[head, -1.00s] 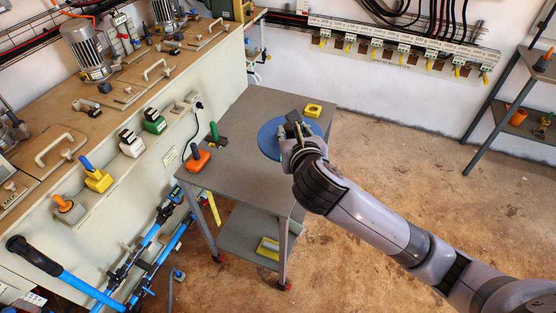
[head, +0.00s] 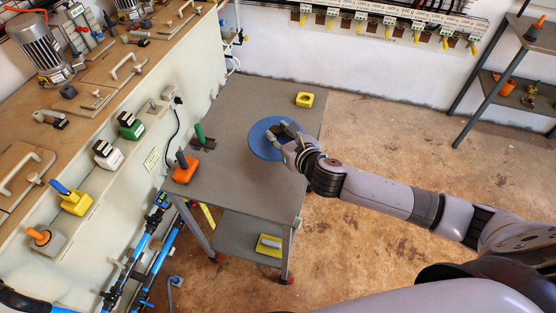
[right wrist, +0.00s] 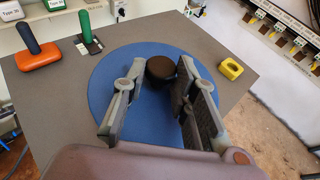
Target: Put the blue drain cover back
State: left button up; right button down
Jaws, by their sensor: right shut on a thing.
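The blue drain cover (head: 262,150) is a flat round disc with a dark round knob on top. In the head view it is at the grey cart top (head: 240,180), near its right side; I cannot tell whether it touches the surface. My right gripper (head: 285,133) is over the disc, shut on the knob. In the right wrist view the knob (right wrist: 161,68) sits between the two fingers (right wrist: 155,88), with the blue disc (right wrist: 105,75) spreading out below them. The gripper hides part of the disc. My left gripper is not in view.
The cart top also carries a yellow block (head: 304,100), an orange-based tool (head: 184,170) and a green-handled tool (head: 202,141). A long wooden-topped bench (head: 100,95) stands left of the cart. The floor (head: 400,150) right of the cart is open, with a shelf rack (head: 520,85) beyond.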

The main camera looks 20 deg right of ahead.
jog(key=f, duration=0.5)
jog(key=f+b, duration=0.1)
jog(key=f, duration=0.2)
jog(key=shift+w, duration=0.4)
notch_tip(320, 180, down, 4)
jog(key=shift+a+f+b, duration=0.1)
jog(key=shift+f+b, duration=0.15)
jog(key=shift+b, duration=0.25)
jog(key=c, duration=1.3)
grip_release()
jog(key=v, duration=1.2)
jog(key=shift+r, duration=0.1)
